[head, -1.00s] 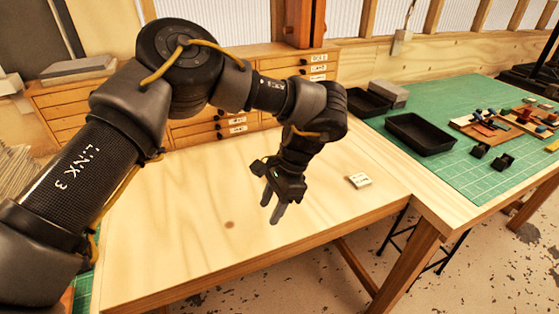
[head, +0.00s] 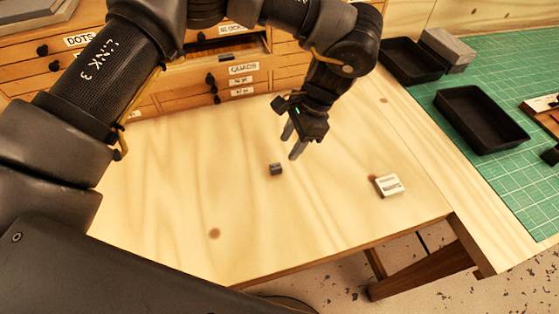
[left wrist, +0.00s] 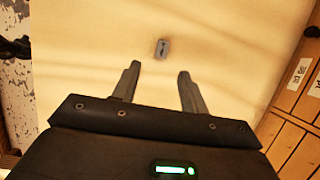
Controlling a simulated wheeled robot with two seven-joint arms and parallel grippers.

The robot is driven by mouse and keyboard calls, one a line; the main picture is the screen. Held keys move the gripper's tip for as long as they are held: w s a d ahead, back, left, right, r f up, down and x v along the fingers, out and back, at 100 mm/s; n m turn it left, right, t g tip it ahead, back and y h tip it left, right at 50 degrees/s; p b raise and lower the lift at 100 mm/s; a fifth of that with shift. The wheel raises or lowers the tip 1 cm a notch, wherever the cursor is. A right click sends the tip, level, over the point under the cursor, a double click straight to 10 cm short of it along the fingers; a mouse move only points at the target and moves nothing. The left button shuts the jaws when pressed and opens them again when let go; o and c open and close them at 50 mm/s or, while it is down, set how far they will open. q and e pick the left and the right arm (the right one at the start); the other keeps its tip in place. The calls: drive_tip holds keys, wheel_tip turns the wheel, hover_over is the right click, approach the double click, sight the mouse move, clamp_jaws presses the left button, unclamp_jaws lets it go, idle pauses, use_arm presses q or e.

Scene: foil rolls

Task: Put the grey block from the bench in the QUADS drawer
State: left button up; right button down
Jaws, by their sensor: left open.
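A small grey block (head: 276,169) lies on the pale wooden bench (head: 170,190). In the left wrist view the grey block (left wrist: 162,48) has a dark mark on top and lies just beyond the fingertips, roughly between their lines. My left gripper (head: 291,152) is open and empty, above the bench beside the block, apart from it. Its two fingers (left wrist: 159,70) are spread in the left wrist view. The QUADS drawer (head: 243,69) is in the wooden cabinet behind the bench; a dark opening shows above its front, and it looks pulled out. My right gripper is not in view.
A small white labelled box (head: 388,186) lies at the bench's right. Black trays (head: 482,118) and a grey slab (head: 447,48) are on a green mat (head: 515,80) at right. Other drawers, one labelled DOTS (head: 80,40), fill the cabinet. The bench middle is mostly clear.

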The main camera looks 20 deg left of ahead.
sight(277, 166)
use_arm(q)
drive_tip(key=s+f, duration=0.1)
drive_tip(key=s+a+f, duration=0.1)
drive_tip(key=shift+a+f, duration=0.2)
drive_tip(key=shift+f, duration=0.15)
drive_tip(key=w, duration=0.1)
drive_tip(key=w+f, duration=0.1)
drive_tip(key=shift+w+f+g+p, duration=0.3)
drive_tip(key=shift+w, duration=0.05)
drive_tip(key=shift+s+a+f+p, duration=0.3)
drive_tip(key=shift+s+f+p, duration=0.35)
drive_tip(key=shift+p, duration=0.15)
drive_tip(key=x, duration=0.3)
drive_tip(key=shift+s+a+r+p, duration=0.1)
drive_tip(key=shift+r+p, duration=0.05)
drive_tip(key=shift+p, duration=0.2)
drive_tip(key=shift+c, duration=2.6)
clamp_jaws()
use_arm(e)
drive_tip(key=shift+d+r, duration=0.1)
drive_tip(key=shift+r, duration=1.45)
